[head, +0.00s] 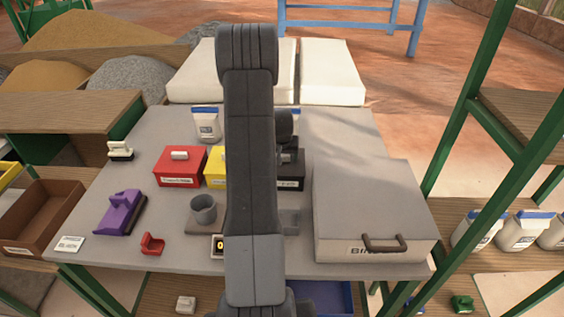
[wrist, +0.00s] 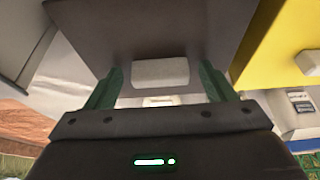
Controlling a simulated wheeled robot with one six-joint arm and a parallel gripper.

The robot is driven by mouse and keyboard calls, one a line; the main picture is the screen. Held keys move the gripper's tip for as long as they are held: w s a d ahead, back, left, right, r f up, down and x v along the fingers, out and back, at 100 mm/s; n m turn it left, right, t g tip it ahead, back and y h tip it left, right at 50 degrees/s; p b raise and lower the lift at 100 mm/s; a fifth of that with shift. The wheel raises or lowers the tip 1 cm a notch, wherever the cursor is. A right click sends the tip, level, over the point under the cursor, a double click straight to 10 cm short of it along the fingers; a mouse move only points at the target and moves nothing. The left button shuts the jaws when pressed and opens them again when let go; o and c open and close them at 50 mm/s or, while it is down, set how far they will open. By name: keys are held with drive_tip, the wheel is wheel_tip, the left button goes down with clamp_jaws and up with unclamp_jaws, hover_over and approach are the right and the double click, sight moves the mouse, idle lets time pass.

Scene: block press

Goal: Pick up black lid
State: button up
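The black lid (wrist: 125,35) fills the top middle of the wrist view, with a pale block-shaped handle (wrist: 160,72) on it. My gripper (wrist: 162,76) is open, with one green finger on each side of the handle and a visible gap on both sides. In the head view the black box with its lid (head: 291,182) stands on the grey table, right of my arm. My arm hides its left part and my gripper's fingertips there.
A yellow box (head: 215,169) stands close by and shows in the wrist view too (wrist: 280,45). A red box (head: 180,167), purple tool (head: 121,214) and grey cup (head: 203,210) are left. A large grey case (head: 370,205) with a handle is right.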

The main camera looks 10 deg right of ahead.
drive_tip(key=c, duration=0.9)
drive_tip(key=shift+c, duration=0.2)
drive_tip(key=shift+r, duration=0.15)
